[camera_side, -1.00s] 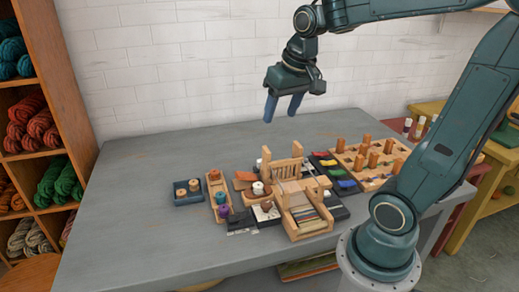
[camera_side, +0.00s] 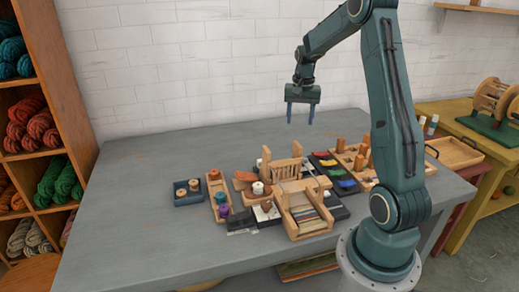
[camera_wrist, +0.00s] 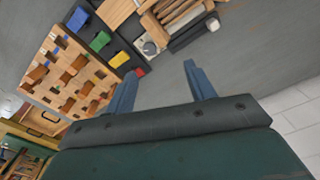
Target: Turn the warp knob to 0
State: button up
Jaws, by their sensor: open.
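A small wooden loom (camera_side: 304,212) with striped threads stands near the middle of the grey table. A brown round knob (camera_side: 267,205) sits on a white plate just left of the loom. In the wrist view a grey round knob (camera_wrist: 149,48) shows on a pale plate beside the wooden parts. I cannot tell which of these is the warp knob, and no dial marks are readable. My gripper (camera_side: 300,118) is open and empty, pointing down, high above the back of the table. Its spread fingers also show in the wrist view (camera_wrist: 157,80), apart from everything.
A wooden peg board (camera_side: 350,160) and colour swatches (camera_side: 337,172) lie right of the loom. A spool tray (camera_side: 218,199) and a dark box (camera_side: 187,192) stand to its left. The table (camera_side: 140,170) is clear at left and back.

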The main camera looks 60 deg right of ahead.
jog(key=shift+m, duration=0.7)
jog(key=d+f, duration=0.1)
jog(key=s+d+f, duration=0.1)
jog(key=d+f, duration=0.1)
jog(key=d, duration=0.1)
jog(key=shift+s+f, duration=0.25)
jog(key=shift+s, duration=0.05)
notch_tip(320, 180, down, 14)
jog(key=shift+r, duration=0.1)
jog(key=shift+c, duration=0.4)
jog(key=c, duration=0.9)
